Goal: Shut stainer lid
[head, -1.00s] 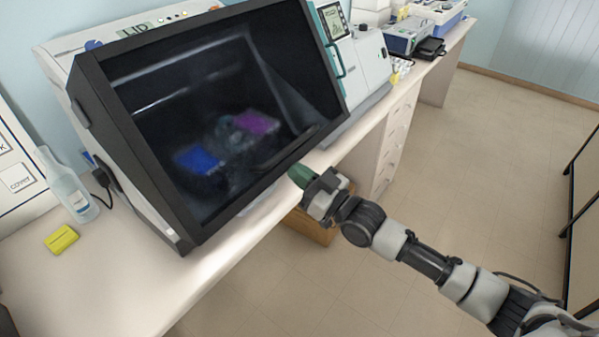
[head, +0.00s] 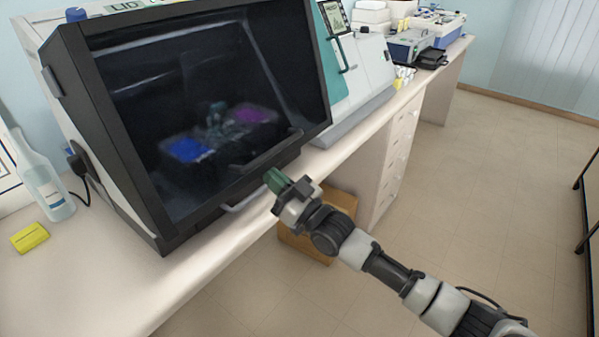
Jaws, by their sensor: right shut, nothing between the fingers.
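The stainer is a large bench machine with a light housing (head: 48,88). Its lid (head: 200,95) is a dark see-through window in a black frame and looks down against the housing front; a small gap cannot be ruled out. Through it I see a blue rack (head: 187,149) and a purple rack (head: 250,114). A pale handle bar (head: 262,192) shows at the lid's lower edge. My right gripper (head: 276,181), with green fingertips, is shut and empty, just right of the handle at the lower edge. Contact with the lid cannot be told. My left gripper is out of view.
A bottle (head: 45,185) and a yellow block (head: 29,237) sit on the bench left of the stainer. A white and teal machine (head: 365,65) stands close on its right. A brown box (head: 310,245) is below the bench edge.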

